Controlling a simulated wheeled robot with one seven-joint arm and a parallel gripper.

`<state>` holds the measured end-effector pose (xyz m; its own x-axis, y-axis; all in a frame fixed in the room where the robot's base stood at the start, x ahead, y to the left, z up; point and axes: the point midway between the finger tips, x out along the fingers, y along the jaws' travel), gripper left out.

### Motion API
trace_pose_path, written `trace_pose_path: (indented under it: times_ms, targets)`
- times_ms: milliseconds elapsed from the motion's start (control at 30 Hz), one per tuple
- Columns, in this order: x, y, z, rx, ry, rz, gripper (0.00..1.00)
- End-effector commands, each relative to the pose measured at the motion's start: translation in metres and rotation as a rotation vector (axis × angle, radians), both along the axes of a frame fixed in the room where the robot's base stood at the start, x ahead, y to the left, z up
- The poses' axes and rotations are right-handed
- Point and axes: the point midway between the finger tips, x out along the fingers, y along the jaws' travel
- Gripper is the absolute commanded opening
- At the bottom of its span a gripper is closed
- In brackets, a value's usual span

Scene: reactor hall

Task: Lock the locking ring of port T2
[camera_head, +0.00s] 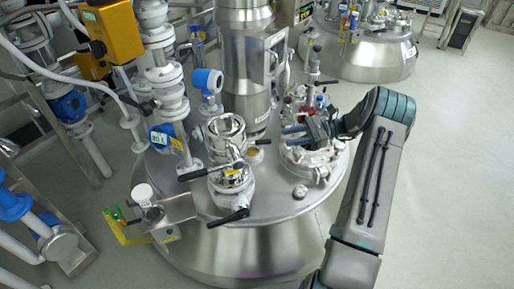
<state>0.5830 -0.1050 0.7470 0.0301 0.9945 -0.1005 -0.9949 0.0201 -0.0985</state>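A steel reactor vessel lid (270,207) carries several ports. My arm reaches in from the lower right and bends left over the lid. My gripper (296,132) is at the right-hand port (312,160), over its far side. The fingers are small and partly lost among fittings, so I cannot tell whether they are open, shut or touching anything. Two other ports with black lever handles, an upper one (226,138) and a lower one (231,180), stand left of my gripper. No T2 label is readable, so I cannot tell which port it is or how its locking ring sits.
A tall steel column (243,70) rises behind the ports. Blue-headed instrument (207,82), white pipework (165,75) and a yellow box (112,30) crowd the left. A bracket with a white cup (143,194) juts front left. A second vessel (375,60) stands behind. Floor at right (460,170) is clear.

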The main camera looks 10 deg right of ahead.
Motion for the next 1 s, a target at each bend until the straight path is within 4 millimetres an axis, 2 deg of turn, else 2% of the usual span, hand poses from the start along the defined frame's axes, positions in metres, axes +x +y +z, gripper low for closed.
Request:
trace_pose_path:
  times_ms: [33, 167, 333, 467, 800, 1000]
  targets:
    - [0.003, -0.008, -0.012, 0.036, 0.011, -0.021, 0.35]
    - [0.006, -0.018, -0.022, 0.09, 0.024, -0.051, 0.35]
    - [0.008, -0.01, -0.024, 0.108, 0.028, -0.058, 0.35]
    - [0.009, 0.012, -0.023, 0.106, 0.029, -0.055, 0.35]
    - [0.015, 0.083, -0.024, 0.104, 0.029, -0.057, 0.35]
    - [0.018, 0.108, -0.024, 0.103, 0.028, -0.059, 0.35]
